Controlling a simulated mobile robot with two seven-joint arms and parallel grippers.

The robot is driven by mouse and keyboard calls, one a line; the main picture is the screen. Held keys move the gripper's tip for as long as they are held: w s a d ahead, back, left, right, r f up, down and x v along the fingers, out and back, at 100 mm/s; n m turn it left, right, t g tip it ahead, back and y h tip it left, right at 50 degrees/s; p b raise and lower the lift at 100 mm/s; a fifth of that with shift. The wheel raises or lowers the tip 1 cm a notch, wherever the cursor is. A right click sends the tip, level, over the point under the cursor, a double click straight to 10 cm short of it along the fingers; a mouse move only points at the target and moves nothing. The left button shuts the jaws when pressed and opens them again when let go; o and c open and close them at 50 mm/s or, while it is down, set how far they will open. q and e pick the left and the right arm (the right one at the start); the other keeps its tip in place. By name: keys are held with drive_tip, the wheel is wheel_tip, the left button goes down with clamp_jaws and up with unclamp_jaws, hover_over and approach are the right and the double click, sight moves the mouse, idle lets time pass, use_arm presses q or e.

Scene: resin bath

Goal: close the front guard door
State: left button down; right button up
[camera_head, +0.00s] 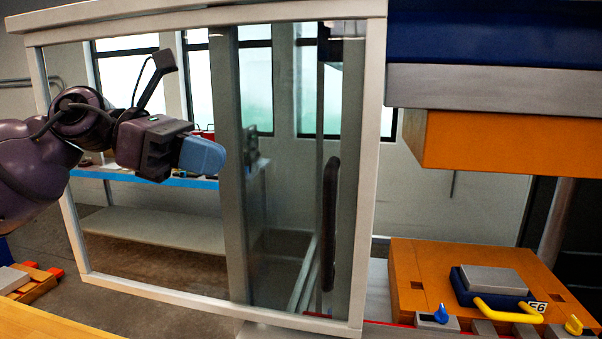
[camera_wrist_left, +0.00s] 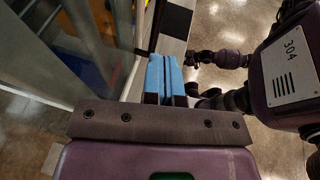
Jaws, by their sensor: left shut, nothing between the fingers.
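The front guard shows in the head view as a large pale frame (camera_head: 160,294) across the left and middle. A tinted panel with grey uprights (camera_head: 232,180) fills its right part and bears a long dark vertical handle (camera_head: 329,222). The left part looks clear through; I cannot tell whether it is open or glazed. My left gripper (camera_head: 207,156) is shut and empty, its blue fingers in front of the left part, left of the near grey upright and well left of the handle. The blue fingers (camera_wrist_left: 164,76) lie together in the left wrist view, beside grey-framed panes (camera_wrist_left: 75,50). My right gripper is not seen.
An orange block (camera_head: 410,260) with a yellow handle (camera_head: 505,310) sits at the lower right, under an orange upper block (camera_head: 500,143). A blue-edged shelf (camera_head: 190,182) stands behind the frame. A wooden surface (camera_head: 50,322) is at the lower left.

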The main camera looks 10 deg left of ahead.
sight(303, 176)
use_arm(q)
drive_tip(key=x, duration=0.4)
drive_tip(key=r+p+x, duration=0.1)
drive_tip(key=x, duration=0.3)
drive_tip(key=p+x, duration=0.1)
drive_tip(key=x, duration=0.3)
drive_tip(key=shift+d+r, duration=0.15)
drive_tip(key=shift+d, duration=0.1)
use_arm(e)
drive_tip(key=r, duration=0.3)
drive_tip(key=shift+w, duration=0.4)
use_arm(q)
drive_tip(key=shift+w, duration=0.1)
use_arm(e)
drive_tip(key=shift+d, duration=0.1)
